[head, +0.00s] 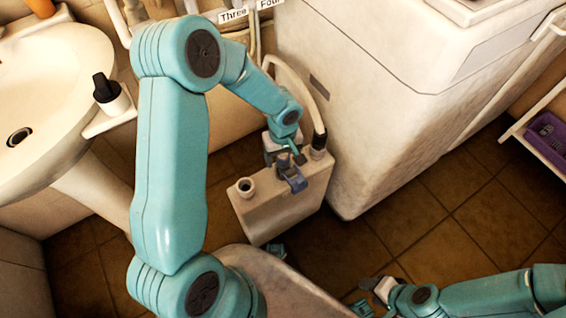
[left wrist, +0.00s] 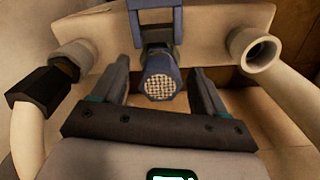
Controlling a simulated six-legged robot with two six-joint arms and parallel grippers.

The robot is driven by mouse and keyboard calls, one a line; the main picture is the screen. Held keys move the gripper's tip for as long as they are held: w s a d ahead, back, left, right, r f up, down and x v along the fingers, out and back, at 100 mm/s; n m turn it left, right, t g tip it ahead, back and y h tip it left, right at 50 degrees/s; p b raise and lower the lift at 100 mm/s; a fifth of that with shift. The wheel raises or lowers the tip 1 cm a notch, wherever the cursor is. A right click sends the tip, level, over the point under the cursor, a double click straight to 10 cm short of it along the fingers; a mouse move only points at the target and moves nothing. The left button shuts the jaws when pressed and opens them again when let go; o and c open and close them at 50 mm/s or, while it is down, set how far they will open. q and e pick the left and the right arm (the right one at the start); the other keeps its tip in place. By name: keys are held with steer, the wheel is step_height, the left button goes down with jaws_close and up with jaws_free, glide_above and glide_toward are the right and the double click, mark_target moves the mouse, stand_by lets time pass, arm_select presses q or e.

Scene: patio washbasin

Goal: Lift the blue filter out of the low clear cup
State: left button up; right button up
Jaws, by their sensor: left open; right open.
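The blue filter (left wrist: 160,83) shows in the left wrist view as a short blue cylinder with a pale mesh end, below a dark stem and a blue frame. In the head view the blue part (head: 293,178) is at the top of a beige tank, partly covered by my gripper. My left gripper (head: 290,158) is open; in the wrist view its dark fingers stand on either side of the filter with gaps visible. I cannot make out a clear cup in either view. My right gripper (head: 374,293) is open and empty, low at the bottom of the head view.
The beige tank (head: 275,215) has an open spout (head: 245,186) at left and a hose joint (head: 318,147) at right. A large white cabinet (head: 370,110) stands close on the right. A washbasin (head: 50,90) is at left. Tiled floor (head: 440,220) is open at right.

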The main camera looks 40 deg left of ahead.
arm_select(q)
steer(key=shift+f, duration=0.5)
steer(key=shift+r, duration=0.1)
steer(key=c, duration=1.2)
steer(key=shift+o, duration=0.2)
